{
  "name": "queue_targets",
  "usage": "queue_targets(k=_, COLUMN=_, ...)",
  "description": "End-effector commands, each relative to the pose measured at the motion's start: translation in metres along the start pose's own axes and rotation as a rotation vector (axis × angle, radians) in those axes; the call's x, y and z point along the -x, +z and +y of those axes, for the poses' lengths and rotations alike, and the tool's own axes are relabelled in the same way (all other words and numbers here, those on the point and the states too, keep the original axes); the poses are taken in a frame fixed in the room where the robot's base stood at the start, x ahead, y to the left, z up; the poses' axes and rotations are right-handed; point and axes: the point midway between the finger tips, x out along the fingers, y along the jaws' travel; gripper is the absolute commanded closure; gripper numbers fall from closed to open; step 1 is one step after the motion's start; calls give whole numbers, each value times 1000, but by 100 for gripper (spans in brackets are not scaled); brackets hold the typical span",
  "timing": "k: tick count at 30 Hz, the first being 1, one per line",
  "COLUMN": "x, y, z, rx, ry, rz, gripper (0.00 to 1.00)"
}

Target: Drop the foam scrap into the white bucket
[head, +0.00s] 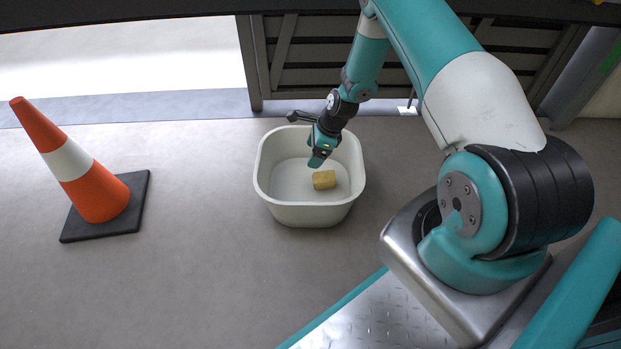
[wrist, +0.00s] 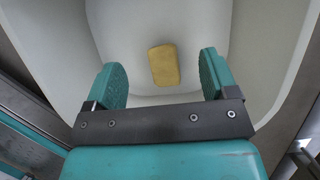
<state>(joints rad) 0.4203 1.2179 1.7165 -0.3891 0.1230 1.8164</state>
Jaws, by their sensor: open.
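The foam scrap (head: 324,180) is a small yellow block lying on the floor of the white bucket (head: 308,214). In the wrist view the foam scrap (wrist: 164,65) shows beyond and between my fingers, with bare bucket floor around it. The white bucket (wrist: 268,60) fills most of that view. My gripper (head: 317,161) is over the bucket's opening, above and slightly left of the scrap in the head view. In the wrist view my gripper (wrist: 161,80) has its two teal fingers wide apart, with nothing held between them.
An orange and white traffic cone (head: 82,175) on a black base stands on the floor to the left. A dark slatted frame (head: 300,60) stands behind the bucket. The floor (head: 200,200) between cone and bucket is clear.

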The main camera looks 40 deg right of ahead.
Motion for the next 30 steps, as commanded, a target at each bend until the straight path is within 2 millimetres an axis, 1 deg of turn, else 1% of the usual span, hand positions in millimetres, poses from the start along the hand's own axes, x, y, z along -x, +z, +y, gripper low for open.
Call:
queue_targets(k=4, x=4, y=0, z=0, rx=0, ry=-1, rz=0, gripper=21)
queue_targets(k=8, x=22, y=2, z=-1, rx=-1, ry=-2, rz=0, gripper=21)
queue_targets(k=11, x=45, y=2, z=-1, rx=-3, ry=-2, rz=0, gripper=21)
queue_targets(k=18, x=108, y=2, z=-1, rx=-2, ry=-2, rz=0, gripper=21)
queue_targets(k=21, x=132, y=2, z=-1, rx=-2, ry=-3, rz=-1, gripper=21)
queue_targets(k=25, x=155, y=2, z=-1, rx=-1, ry=-1, rz=0, gripper=21)
queue_targets(k=30, x=171, y=1, z=0, rx=-1, ry=-1, rz=0, gripper=21)
